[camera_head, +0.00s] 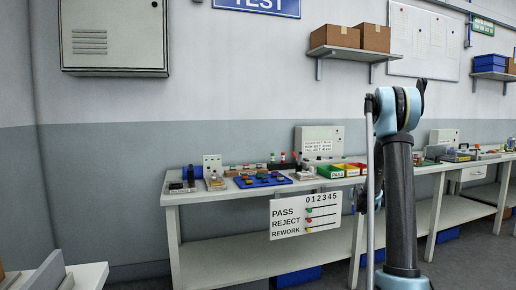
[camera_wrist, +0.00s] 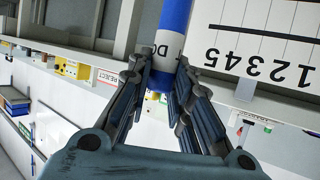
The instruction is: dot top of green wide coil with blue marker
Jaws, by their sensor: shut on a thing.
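In the wrist view, my gripper (camera_wrist: 164,72) is shut on the blue marker (camera_wrist: 174,22). The marker is a blue cylinder with a white band and dark lettering, and part of the band is hidden by the fingers. The gripper and marker cannot be made out in the head view, where my arm stands at the right. Small parts lie on a blue tray (camera_head: 277,183) on the workbench (camera_head: 222,195). They are too small for me to tell which is the green wide coil. The marker is not seen touching any part.
Yellow, green and red bins (camera_head: 331,172) stand on the bench right of the tray. A white PASS/REJECT/REWORK sign (camera_head: 290,226) hangs at the front edge. A white box (camera_head: 320,141) stands behind. Small devices stand at the left end.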

